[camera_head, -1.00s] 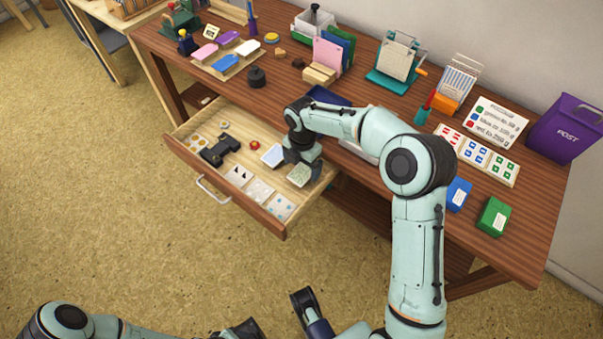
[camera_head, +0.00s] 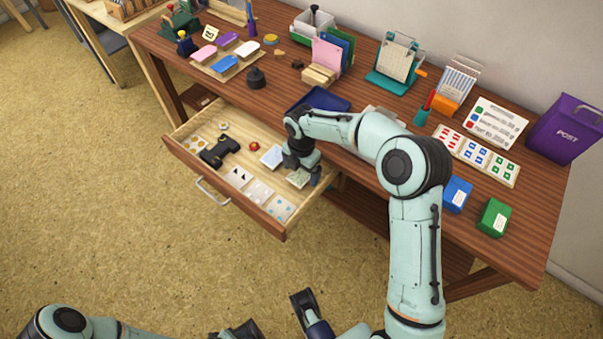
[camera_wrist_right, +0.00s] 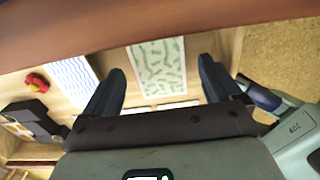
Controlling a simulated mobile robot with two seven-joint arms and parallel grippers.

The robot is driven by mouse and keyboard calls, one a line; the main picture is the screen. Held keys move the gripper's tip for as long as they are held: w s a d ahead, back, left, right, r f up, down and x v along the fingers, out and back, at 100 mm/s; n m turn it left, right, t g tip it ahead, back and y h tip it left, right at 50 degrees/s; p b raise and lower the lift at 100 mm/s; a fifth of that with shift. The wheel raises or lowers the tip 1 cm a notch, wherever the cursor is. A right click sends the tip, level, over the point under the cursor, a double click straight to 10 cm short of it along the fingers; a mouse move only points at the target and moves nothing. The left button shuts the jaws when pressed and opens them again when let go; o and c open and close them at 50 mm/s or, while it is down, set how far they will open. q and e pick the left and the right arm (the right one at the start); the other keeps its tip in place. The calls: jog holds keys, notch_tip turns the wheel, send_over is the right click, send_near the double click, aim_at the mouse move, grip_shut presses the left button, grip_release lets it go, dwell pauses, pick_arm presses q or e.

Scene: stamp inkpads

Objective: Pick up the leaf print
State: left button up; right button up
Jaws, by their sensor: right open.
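The leaf print is a pale card with a green leaf pattern (camera_wrist_right: 163,66). It lies in the open drawer (camera_head: 240,200), near its right end. In the head view its edge (camera_head: 297,181) shows below my right gripper, which hides part of it. My right gripper (camera_head: 303,172) is open and empty above the card. In the right wrist view its two fingers stand on either side of the card, with gaps between. Dark parts of my left arm (camera_head: 70,316) show at the bottom edge, away from the drawer.
A blue-patterned print (camera_wrist_right: 72,78) lies beside the leaf print. The drawer also holds a black tool (camera_head: 221,152), a small red item (camera_head: 254,147) and several patterned cards. The drawer's front panel (camera_head: 225,187) and the tabletop (camera_head: 230,95) bound the space.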

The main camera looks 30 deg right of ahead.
jog(key=c, duration=1.1)
